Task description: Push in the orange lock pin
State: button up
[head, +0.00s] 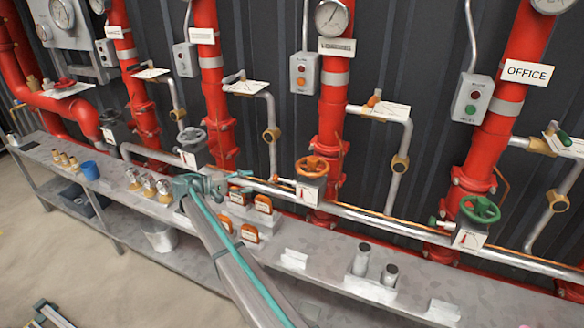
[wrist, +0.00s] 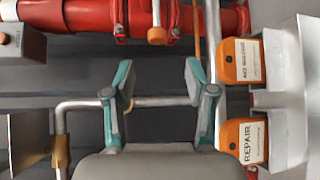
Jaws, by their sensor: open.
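A small orange piece (head: 373,100) sits on a valve on the thin grey pipe, right of the middle red column; it may be the lock pin, but it is too small to be sure. An orange handwheel (head: 312,167) is below it to the left. My gripper (head: 208,186) is above the shelf, left of the handwheel and well apart from it. In the wrist view my gripper (wrist: 157,82) has its two teal fingers spread, with nothing between them. Beyond them is an orange-brown fitting (wrist: 157,35) by a red pipe; I cannot tell if it is the lock pin.
Orange tags (head: 263,203), one reading REPAIR (wrist: 240,140), stand in holders on the grey shelf (head: 330,262). Brass pieces (head: 149,186) stand to the left, and two grey cylinders (head: 361,259) to the right. A green handwheel (head: 480,209) is at right.

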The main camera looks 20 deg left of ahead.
aim_at(273, 179)
jog(key=x, duration=0.3)
jog(key=p+x, duration=0.1)
jog(key=x, duration=0.3)
jog(key=p+x, duration=0.1)
jog(key=x, duration=0.3)
jog(key=shift+w+a+r, duration=0.1)
jog(key=shift+r, duration=0.15)
grip_shut()
